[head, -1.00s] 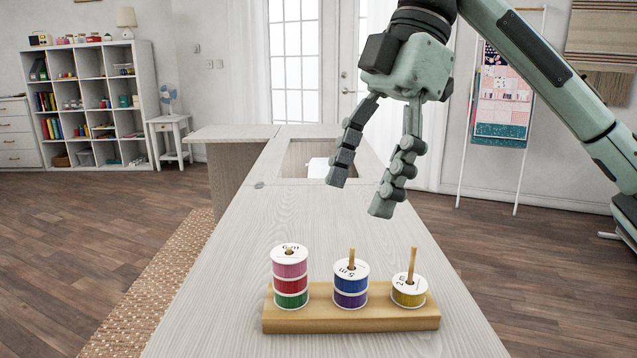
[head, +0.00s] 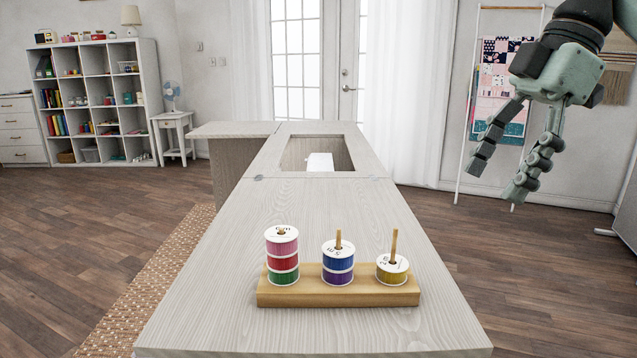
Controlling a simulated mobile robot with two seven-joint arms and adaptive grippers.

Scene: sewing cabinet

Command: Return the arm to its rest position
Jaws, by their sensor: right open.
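My right gripper (head: 497,183) hangs in the air at the upper right of the head view, fingers pointing down and spread apart with nothing between them. It is clear of the cabinet top, off its right side in the picture. My left gripper is not in view. A wooden spool rack (head: 338,293) stands on the cabinet top. Its left peg bears a pink (head: 282,247), a red (head: 283,263) and a green spool (head: 283,278). Its middle peg bears a blue (head: 338,261) and a purple spool (head: 338,278). Its right peg bears one yellow spool (head: 392,274).
The pale wood cabinet top (head: 325,210) is bare around the rack. It has a rectangular opening with a white object (head: 320,162) in it. A quilt rack (head: 462,150) stands behind my right gripper. A shelf unit (head: 97,103) and side table (head: 174,123) are far left.

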